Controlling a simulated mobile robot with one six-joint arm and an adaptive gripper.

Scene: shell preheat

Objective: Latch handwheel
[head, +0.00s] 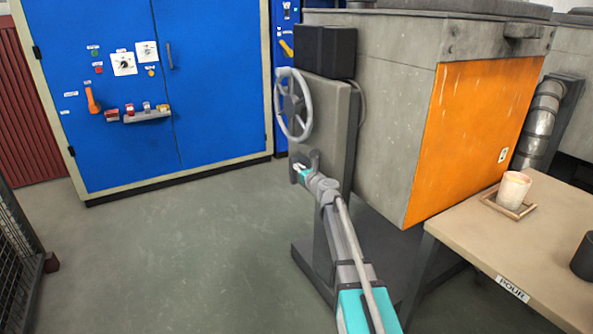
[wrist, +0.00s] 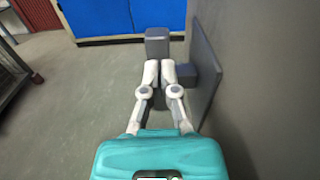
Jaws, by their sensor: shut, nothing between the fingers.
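The grey handwheel (head: 292,104) stands upright on the side of a grey panel (head: 333,125), above my gripper in the head view. A small dark grey latch piece (head: 314,158) sits below the wheel on the same panel. In the wrist view a grey block (wrist: 157,40) stands just ahead of my fingertips, and the panel (wrist: 203,75) rises to their right. My gripper (wrist: 160,68) is shut with nothing held. Its tips are close to the block; I cannot tell whether they touch it. The handwheel does not show in the wrist view.
A blue cabinet (head: 215,115) with switches stands at the back left. A grey furnace with an orange side (head: 465,135) is on the right. A table (head: 555,238) carries a cup (head: 513,188) on a wooden tray. The floor (head: 170,240) on the left is clear.

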